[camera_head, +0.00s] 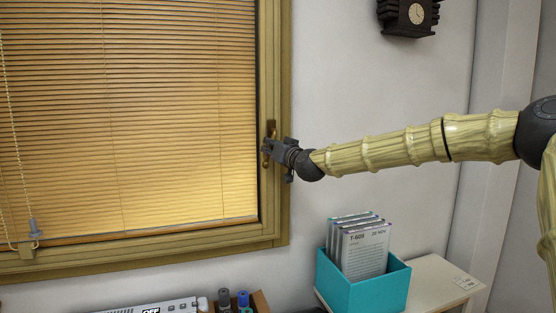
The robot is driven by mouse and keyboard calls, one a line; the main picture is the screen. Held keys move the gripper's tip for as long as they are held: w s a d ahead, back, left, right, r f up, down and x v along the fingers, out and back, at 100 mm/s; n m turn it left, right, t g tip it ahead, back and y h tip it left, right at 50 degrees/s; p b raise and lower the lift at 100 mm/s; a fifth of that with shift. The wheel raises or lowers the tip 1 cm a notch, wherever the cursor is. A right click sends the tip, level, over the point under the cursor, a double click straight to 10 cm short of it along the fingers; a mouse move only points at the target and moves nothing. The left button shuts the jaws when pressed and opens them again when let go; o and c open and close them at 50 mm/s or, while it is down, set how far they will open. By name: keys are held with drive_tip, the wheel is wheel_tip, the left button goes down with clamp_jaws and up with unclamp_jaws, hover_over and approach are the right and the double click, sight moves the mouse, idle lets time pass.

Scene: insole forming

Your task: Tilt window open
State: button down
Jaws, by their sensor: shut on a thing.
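A window with a yellow-brown frame (283,75) fills the left of the head view. Its orange slatted blind (130,110) is lowered over the pane. The sash looks flush with the frame. A small brass-coloured handle (266,159) sits on the right side of the frame, partly hidden by my gripper. My gripper (271,149) reaches in from the right and is shut on the handle. The handle's exact angle is hard to tell.
A teal box (345,291) with several cards stands on a pale cabinet (440,278) below my arm. A white device (155,307) and a brown box (262,303) are at the bottom. A dark clock (408,14) hangs above. A blind cord (14,140) hangs at left.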

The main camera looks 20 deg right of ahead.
sight(261, 138)
drive_tip(key=m+b, duration=0.2)
drive_tip(key=a+m+b, duration=0.1)
drive_tip(key=m+b, duration=0.1)
drive_tip(key=shift+a+r+t, duration=0.1)
drive_tip(key=shift+a+t, duration=0.2)
drive_tip(key=shift+t, duration=0.1)
drive_tip(key=m+b, duration=0.2)
drive_tip(key=a+r+m+h+b, duration=0.1)
drive_tip(key=m, duration=0.1)
drive_tip(key=shift+r+t+b, duration=0.1)
drive_tip(key=shift+t+b, duration=0.2)
drive_tip(key=shift+b, duration=0.05)
drive_tip(key=m, duration=0.1)
drive_tip(key=r+m+b, duration=0.1)
drive_tip(key=m+h+b, duration=0.1)
drive_tip(key=m, duration=0.1)
drive_tip(key=shift+a+r, duration=0.25)
drive_tip(key=shift+a, duration=0.1)
drive_tip(key=shift+a+r+m+t+h+b, duration=0.1)
drive_tip(key=shift+r+m+h+b, duration=0.2)
drive_tip(key=shift+m, duration=0.35)
drive_tip(key=shift+d+r+m+t+h+b, duration=0.1)
drive_tip(key=shift+r+m+b, duration=0.15)
drive_tip(key=shift+m+b, duration=0.25)
drive_tip(key=shift+a+r+m+t+h+b, duration=0.1)
drive_tip(key=shift+r+m+h+b, duration=0.15)
drive_tip(key=shift+m, duration=0.5)
drive_tip(key=shift+s, duration=0.1)
